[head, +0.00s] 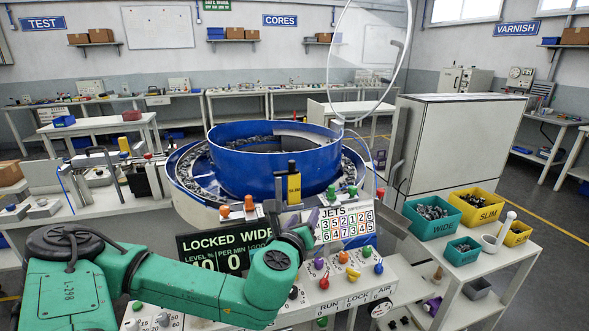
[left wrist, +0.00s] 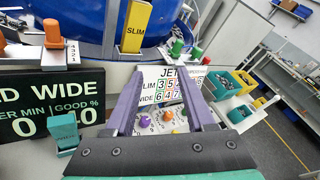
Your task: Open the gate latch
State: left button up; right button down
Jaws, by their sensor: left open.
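The board (head: 228,250) reads LOCKED WIDE. A yellow SLIM flag (head: 294,187) stands upright at the bowl's front; it also shows in the left wrist view (left wrist: 134,26). A teal WIDE flag (left wrist: 65,132) is at lower left there. An orange knob (head: 250,203) is left of the SLIM flag, green knobs (head: 331,193) right of it. I cannot tell which part is the gate latch. My left gripper (head: 303,219) is open and empty, below the SLIM flag; its purple fingers (left wrist: 163,77) point toward the JETS card (head: 346,222). My right gripper is out of view.
The blue bowl (head: 270,170) stands behind the gripper. The front panel (head: 385,290) carries several coloured knobs and RUN, LOCK and AIR labels. Teal (head: 432,228) and yellow (head: 476,216) bins stand on the right bench.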

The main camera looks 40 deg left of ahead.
aim_at(293, 162)
pick_arm(q)
jog(key=s+a+r+m+t+y, duration=0.1)
jog(key=a+r+m+t+y, duration=0.1)
jog(key=a+r+m, duration=0.45)
jog(key=w+a+p, duration=0.1)
jog(key=w+a, duration=0.1)
jog(key=w, duration=0.2)
jog(key=w+a+n+p, duration=0.1)
jog(key=w, duration=0.3)
jog(key=w+a+r+n+p, duration=0.1)
jog(key=w+a+p, duration=0.1)
jog(key=w, duration=0.2)
jog(key=shift+w+a, duration=0.3)
jog(key=shift+w, duration=0.05)
jog(key=shift+s+r, duration=0.1)
grip_shut()
